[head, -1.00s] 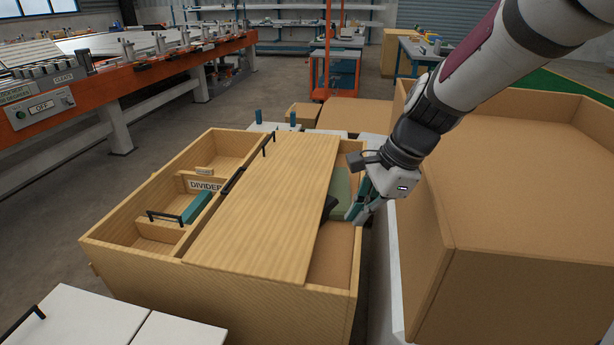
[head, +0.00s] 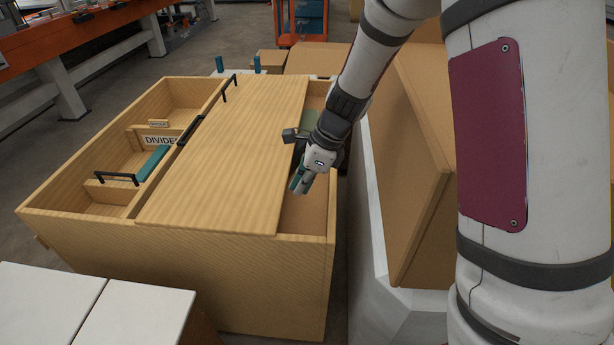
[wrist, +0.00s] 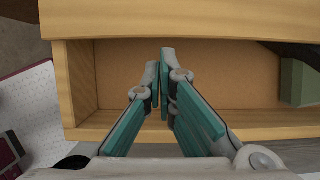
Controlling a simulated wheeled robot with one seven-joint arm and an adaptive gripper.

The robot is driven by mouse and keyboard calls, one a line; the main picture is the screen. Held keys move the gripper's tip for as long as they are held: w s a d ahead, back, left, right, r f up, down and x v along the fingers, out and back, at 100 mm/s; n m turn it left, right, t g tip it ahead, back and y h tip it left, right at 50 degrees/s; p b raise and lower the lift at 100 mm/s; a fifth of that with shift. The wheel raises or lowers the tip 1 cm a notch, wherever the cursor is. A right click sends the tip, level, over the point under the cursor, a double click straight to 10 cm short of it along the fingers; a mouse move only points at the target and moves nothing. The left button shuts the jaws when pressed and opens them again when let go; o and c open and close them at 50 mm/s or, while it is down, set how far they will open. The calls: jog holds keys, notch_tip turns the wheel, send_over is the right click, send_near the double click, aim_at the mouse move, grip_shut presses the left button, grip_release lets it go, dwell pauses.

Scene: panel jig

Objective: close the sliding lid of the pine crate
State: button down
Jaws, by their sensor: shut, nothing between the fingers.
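The pine crate (head: 255,285) stands in front of me. Its flat sliding lid (head: 225,155) covers the middle, with a dark handle (head: 192,128) along its left side. A strip of the crate is open to the right of the lid, and the left section is also open. My gripper (head: 298,186) is shut and empty, pointing down at the open strip beside the lid's right edge. In the wrist view, the shut fingers (wrist: 162,62) are over the open strip, with the lid (wrist: 190,18) at the top. I cannot tell whether they touch the lid.
The left section holds a "DIVIDER" label (head: 160,141) and a teal-and-black handled piece (head: 152,163). A green block (wrist: 300,82) lies in the open strip. A large cardboard-coloured box (head: 415,190) stands close on the right. White-topped blocks (head: 45,300) are at front left.

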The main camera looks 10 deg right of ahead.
jog(key=shift+a+f, duration=0.25)
jog(key=shift+f, duration=0.45)
